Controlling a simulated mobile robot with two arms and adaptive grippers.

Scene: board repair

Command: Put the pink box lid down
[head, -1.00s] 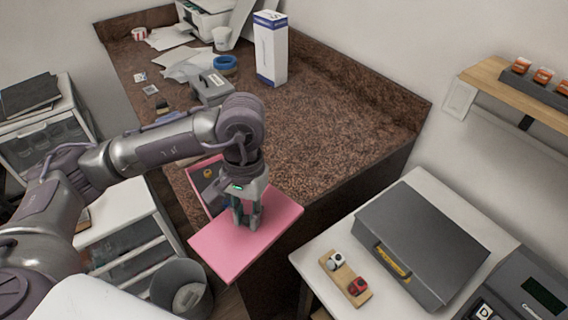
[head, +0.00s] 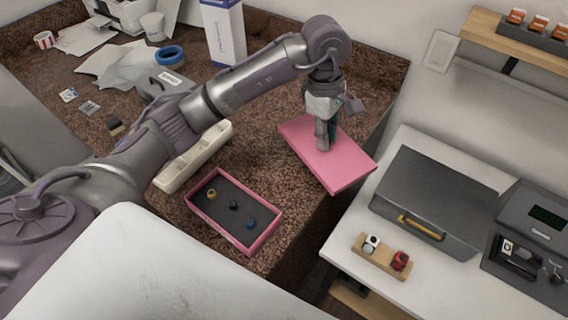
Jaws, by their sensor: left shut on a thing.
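The pink box lid (head: 338,168) is a flat pink slab at the right part of the brown speckled counter (head: 268,150). My left gripper (head: 324,143) points down onto the lid's top and is shut on it; the grip itself is partly hidden by the fingers. I cannot tell whether the lid touches the counter or hangs just above it. The open pink box (head: 270,238) lies to the lower left near the counter's front edge. Its dark inside holds a yellow, a black and a blue small part. My right gripper is not in view.
A cream power strip (head: 170,178) lies left of the box. A grey case (head: 434,185) and a wooden block with two small items (head: 380,262) sit on the white table. A white-blue carton (head: 222,35) and blue tape (head: 170,56) stand behind.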

